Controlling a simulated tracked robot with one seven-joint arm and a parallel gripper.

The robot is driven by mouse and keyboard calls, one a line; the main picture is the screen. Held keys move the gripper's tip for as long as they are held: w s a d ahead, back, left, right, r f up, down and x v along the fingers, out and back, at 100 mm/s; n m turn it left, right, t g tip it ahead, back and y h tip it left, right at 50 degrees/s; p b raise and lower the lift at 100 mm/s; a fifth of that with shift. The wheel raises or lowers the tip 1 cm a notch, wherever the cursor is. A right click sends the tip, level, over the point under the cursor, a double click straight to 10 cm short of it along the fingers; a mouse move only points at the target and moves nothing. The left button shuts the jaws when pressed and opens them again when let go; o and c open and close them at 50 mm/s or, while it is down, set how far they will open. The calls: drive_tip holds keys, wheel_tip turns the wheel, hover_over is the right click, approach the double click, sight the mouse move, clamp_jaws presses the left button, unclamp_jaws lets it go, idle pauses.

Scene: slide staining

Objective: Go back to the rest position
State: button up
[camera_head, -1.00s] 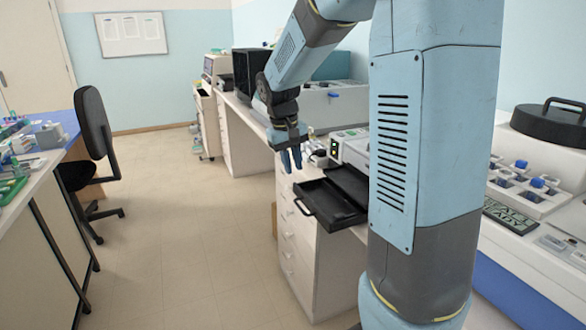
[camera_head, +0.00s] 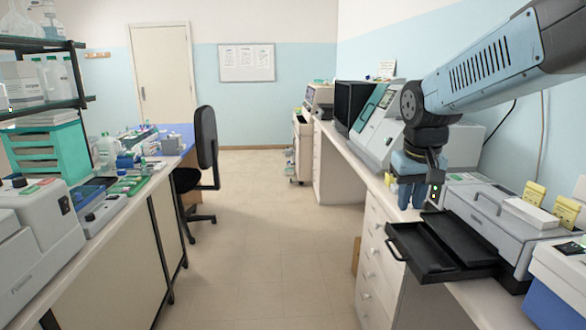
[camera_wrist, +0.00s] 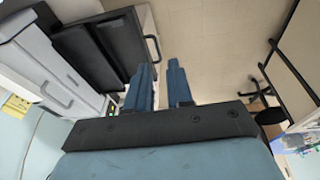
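My gripper (camera_head: 408,190) hangs pointing down over the right-hand counter, just behind the black pulled-out tray (camera_head: 435,248) of a grey machine (camera_head: 500,225). My arm reaches in from the upper right of the head view. In the wrist view, the two blue fingers of my gripper (camera_wrist: 160,82) stand apart with a clear gap. Nothing is between them, and the floor shows past them. The black tray also shows in the wrist view (camera_wrist: 112,38), beside the fingers.
A counter with white drawers (camera_head: 378,255) runs along the right. A left bench (camera_head: 130,245) holds instruments and racks. A black office chair (camera_head: 205,145) stands by the blue desk. The floor aisle (camera_head: 265,240) between the benches is clear.

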drive_tip(key=s+a+r+t, duration=0.1)
drive_tip(key=s+t, duration=0.2)
drive_tip(key=s, duration=1)
drive_tip(key=shift+s+a+r+m+y, duration=0.2)
drive_tip(key=shift+r+m+y, duration=0.1)
drive_tip(key=shift+y, duration=0.1)
